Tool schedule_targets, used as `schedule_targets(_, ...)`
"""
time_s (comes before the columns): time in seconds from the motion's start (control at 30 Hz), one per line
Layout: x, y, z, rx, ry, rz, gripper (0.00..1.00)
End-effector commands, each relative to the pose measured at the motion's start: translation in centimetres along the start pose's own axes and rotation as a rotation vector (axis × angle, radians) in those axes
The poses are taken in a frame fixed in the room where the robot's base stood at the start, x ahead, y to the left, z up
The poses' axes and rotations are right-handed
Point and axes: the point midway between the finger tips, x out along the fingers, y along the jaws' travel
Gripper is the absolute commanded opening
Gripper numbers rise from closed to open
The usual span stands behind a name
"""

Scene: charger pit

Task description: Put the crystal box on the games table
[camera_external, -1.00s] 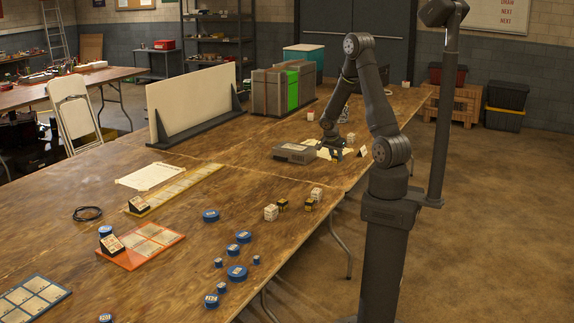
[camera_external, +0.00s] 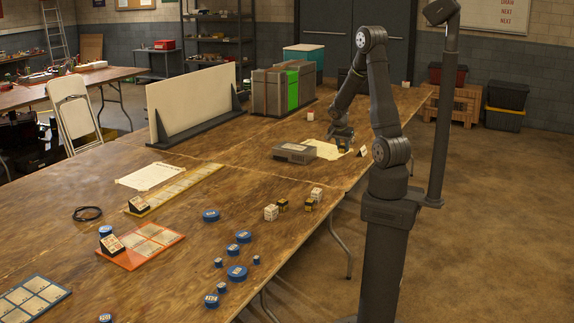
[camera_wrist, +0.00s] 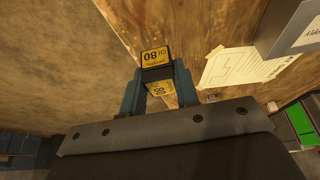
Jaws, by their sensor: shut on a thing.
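A small black box with yellow labels reading "CH 80" (camera_wrist: 155,59) is between the blue fingers of my gripper (camera_wrist: 158,84) in the wrist view. I take it as the crystal box; its small print is too blurred to read. In the external view my gripper (camera_external: 342,146) points down beside a cream paper sheet (camera_external: 322,149), near the table's right edge, and the box is hard to make out there. No label marks a games table; the near part of the long wooden table (camera_external: 180,225) carries game-like boards and blue discs.
A grey device (camera_external: 295,153) lies left of my gripper. An orange board (camera_external: 140,246), a yellow strip (camera_external: 176,190) and several blue discs (camera_external: 237,273) occupy the near table. An upright white panel (camera_external: 192,101) stands behind.

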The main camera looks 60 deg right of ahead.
Motion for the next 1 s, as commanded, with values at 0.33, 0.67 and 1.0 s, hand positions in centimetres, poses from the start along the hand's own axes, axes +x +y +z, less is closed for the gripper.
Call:
schedule_targets(0.33, -3.4, -11.9, 8.1, -0.355, -0.005, -0.138, 0.07)
schedule_targets(0.67, -8.0, -20.4, 19.0, -0.687, -0.007, -0.269, 0.07)
schedule_targets(1.0, -13.8, -25.4, 33.2, -1.032, -0.007, -0.408, 0.07)
